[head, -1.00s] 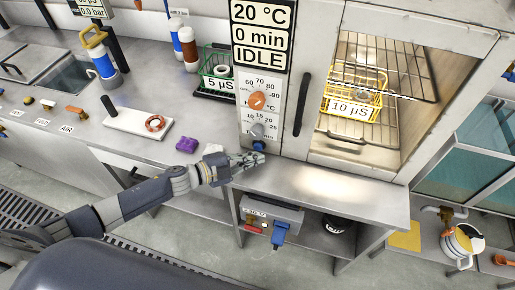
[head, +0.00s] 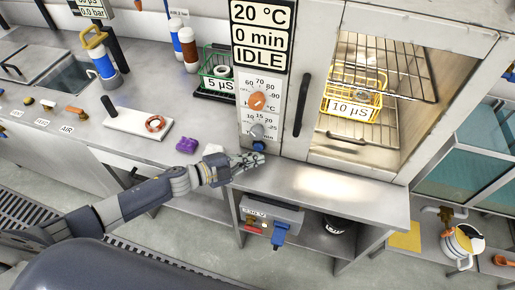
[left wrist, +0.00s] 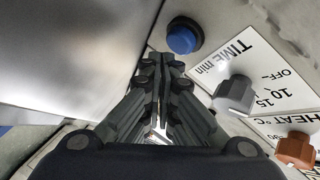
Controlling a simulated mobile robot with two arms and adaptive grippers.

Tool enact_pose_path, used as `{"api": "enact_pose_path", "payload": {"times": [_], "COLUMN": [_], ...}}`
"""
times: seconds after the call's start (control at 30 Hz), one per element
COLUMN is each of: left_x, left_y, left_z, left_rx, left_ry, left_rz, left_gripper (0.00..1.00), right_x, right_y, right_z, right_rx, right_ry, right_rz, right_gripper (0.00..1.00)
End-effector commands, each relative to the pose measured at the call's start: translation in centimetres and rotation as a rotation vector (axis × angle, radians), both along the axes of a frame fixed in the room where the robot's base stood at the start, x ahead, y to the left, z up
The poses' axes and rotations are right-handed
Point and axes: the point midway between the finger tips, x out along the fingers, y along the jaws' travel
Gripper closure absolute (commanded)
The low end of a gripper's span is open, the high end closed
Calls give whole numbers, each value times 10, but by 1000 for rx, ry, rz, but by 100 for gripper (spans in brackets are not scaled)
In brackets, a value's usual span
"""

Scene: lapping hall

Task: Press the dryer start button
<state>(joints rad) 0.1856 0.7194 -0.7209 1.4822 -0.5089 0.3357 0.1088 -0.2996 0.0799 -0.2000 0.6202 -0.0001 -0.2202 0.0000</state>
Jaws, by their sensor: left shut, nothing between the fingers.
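The dryer start button is a blue round button (head: 259,146) low on the dryer's control strip, below the grey time knob (head: 257,131). In the left wrist view the blue button (left wrist: 184,36) sits ahead and a little right of the fingertips. My left gripper (head: 258,158) is shut and empty, just below the button in the head view. In the left wrist view the left gripper (left wrist: 162,62) points toward the panel; a gap seems to show between its tips and the button. The dryer display (head: 260,35) reads 20 °C, 0 min, IDLE. My right gripper is not in view.
The dryer chamber shows a yellow basket (head: 352,105) marked 10 µS on a wire rack. The dark door handle (head: 303,105) stands right of the controls. An orange heat knob (head: 257,100) is above. A purple object (head: 187,145) lies on the counter to the left.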

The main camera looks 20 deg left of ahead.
Motion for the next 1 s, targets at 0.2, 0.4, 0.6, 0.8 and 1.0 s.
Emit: {"api": "enact_pose_path", "payload": {"times": [0.2,0.4,0.6,0.8,1.0], "left_x": [0,6,8,9,10], "left_y": [0,0,0,0,0], "left_z": [0,1,0,0,0], "left_rx": [0,0,0,0,0], "left_ry": [0,-1,0,0,0], "left_rz": [0,0,0,0,0], "left_gripper": [100,100,100,100,100], "right_x": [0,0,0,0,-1], "right_y": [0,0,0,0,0], "right_z": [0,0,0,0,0], "right_rx": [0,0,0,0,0], "right_ry": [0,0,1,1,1], "right_rz": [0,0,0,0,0], "right_gripper": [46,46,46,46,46]}}
